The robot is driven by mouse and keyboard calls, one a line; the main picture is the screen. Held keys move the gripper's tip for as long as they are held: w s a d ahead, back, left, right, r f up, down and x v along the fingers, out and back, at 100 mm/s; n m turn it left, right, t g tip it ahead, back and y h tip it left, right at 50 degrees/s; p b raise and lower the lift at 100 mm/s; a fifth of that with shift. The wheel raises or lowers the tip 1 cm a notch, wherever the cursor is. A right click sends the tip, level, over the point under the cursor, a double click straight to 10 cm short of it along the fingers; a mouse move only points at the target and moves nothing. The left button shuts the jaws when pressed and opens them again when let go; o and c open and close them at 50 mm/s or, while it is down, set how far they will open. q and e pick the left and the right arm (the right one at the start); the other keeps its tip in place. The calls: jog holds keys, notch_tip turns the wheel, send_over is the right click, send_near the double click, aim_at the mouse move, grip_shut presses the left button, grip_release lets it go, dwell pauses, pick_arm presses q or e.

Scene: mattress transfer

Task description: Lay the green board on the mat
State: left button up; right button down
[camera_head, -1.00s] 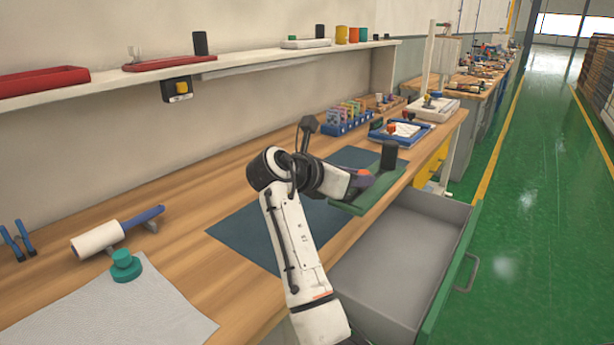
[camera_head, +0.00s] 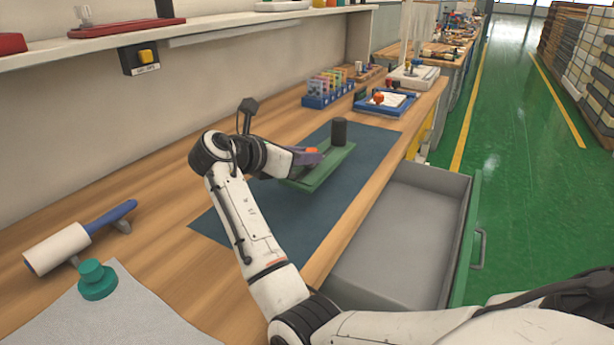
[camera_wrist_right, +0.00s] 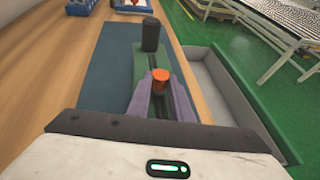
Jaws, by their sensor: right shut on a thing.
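The green board (camera_head: 325,170) is a long narrow plate with a dark cylinder (camera_head: 339,132) standing at its far end. It is over the dark blue mat (camera_head: 275,215) on the workbench; I cannot tell whether it touches the mat. My right gripper (camera_head: 308,157) is shut at the board's near part. The right wrist view shows the board (camera_wrist_right: 145,68) running forward from the purple fingers (camera_wrist_right: 163,103), with an orange piece (camera_wrist_right: 160,82) between them and the cylinder (camera_wrist_right: 151,35) beyond. My left gripper is not in view.
An open grey drawer (camera_head: 400,235) juts from the bench's right side. A lint roller (camera_head: 75,240) and a teal knob (camera_head: 96,278) on a grey cloth lie near left. A blue rack (camera_head: 330,90) and blue tray (camera_head: 384,103) stand beyond the mat.

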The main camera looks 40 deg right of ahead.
aim_at(300, 174)
notch_tip(300, 174, down, 5)
jog(key=shift+r+b, duration=0.2)
jog(key=shift+b, duration=0.15)
jog(key=shift+f, duration=0.15)
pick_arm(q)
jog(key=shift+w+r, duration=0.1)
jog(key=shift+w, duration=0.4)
